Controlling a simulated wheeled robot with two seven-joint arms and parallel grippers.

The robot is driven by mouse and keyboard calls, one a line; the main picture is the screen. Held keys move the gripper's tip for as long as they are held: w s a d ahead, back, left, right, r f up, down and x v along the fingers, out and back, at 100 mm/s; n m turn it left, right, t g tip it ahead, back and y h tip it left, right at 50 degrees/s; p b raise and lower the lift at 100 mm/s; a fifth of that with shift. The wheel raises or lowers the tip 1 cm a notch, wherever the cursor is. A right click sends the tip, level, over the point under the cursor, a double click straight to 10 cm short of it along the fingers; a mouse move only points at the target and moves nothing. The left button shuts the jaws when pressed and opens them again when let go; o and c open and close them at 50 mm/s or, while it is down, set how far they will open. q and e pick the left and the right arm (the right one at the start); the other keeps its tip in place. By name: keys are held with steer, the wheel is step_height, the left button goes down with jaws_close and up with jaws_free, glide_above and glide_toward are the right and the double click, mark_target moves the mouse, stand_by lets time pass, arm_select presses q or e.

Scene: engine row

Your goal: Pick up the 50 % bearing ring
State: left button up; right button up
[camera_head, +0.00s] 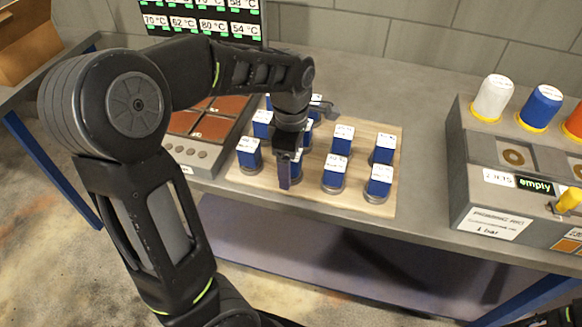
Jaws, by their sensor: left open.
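Several blue blocks with white labelled tops stand on a wooden board (233,178); grey rings show around the feet of some, such as the front right block (379,182) and the front middle one (334,174). The label print is too small to read, so I cannot tell which ring is the 50 % one. My left gripper (287,181) points down over the front of the board, between the front left block (249,152) and the front middle one. It is open, and my wrist hides part of the blocks behind it. My right gripper is not in view.
A grey device with reddish-brown plates (187,122) stands left of the board. On the right is a grey console (470,170) with white, blue and orange capped cylinders and an "empty" sign. A temperature display (199,20) stands behind. The bench has bare room between board and console.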

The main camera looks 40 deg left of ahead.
arm_select(q)
steer(key=shift+c, duration=0.2)
jaws_close()
stand_by(0.7)
